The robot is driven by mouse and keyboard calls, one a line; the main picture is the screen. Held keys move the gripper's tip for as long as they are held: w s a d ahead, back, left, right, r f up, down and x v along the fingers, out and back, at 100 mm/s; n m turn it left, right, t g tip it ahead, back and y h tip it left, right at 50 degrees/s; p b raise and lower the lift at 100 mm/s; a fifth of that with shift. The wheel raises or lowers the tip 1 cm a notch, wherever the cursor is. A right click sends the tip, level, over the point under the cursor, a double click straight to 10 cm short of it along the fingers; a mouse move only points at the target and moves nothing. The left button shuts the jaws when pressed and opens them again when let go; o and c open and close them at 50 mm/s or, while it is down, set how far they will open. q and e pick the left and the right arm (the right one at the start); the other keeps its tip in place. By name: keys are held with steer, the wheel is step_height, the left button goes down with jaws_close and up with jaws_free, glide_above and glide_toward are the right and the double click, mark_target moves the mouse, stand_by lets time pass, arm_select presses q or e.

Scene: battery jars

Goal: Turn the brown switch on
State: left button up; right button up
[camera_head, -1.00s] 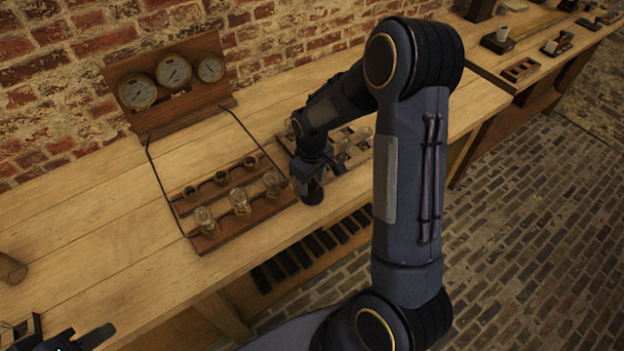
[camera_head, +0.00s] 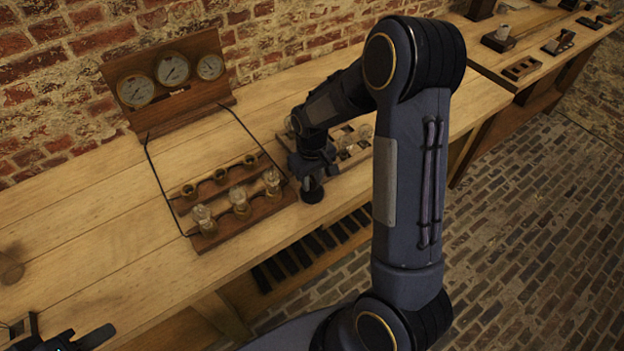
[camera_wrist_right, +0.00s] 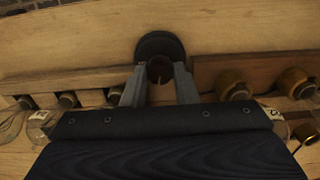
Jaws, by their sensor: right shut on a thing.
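The switch has a round black base (camera_head: 312,195) and stands near the table's front edge, right of the jar rack, in the head view. In the right wrist view the black base (camera_wrist_right: 160,45) carries a brown knob (camera_wrist_right: 160,69). My right gripper (camera_wrist_right: 160,78) has a finger on each side of the knob and is shut on it. In the head view my right gripper (camera_head: 313,174) points down over the base and hides the knob. My left gripper (camera_head: 88,339) is only partly in view at the bottom left, away from the switch; its opening is unclear.
A wooden rack (camera_head: 222,233) with several glass jars stands left of my right gripper. Wires run from it to a board (camera_head: 188,107) with three gauges. More jars in a second rack (camera_head: 350,152) stand behind my right gripper, partly hidden by my arm.

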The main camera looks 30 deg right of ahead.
mark_target(312, 182)
steer(key=m, duration=0.3)
steer(key=shift+m+b, duration=0.3)
steer(key=shift+b, duration=0.1)
steer(key=m, duration=0.3)
steer(key=shift+m, duration=0.3)
steer(key=m, duration=0.3)
steer(key=shift+r+m, duration=0.1)
steer(key=shift+m, duration=0.3)
steer(key=shift+w+m+p, duration=0.1)
steer(key=shift+m+p, duration=0.65)
steer(key=shift+m, duration=1.35)
steer(key=o, duration=1)
step_height(312, 182, up, 8)
steer(key=shift+f, duration=0.1)
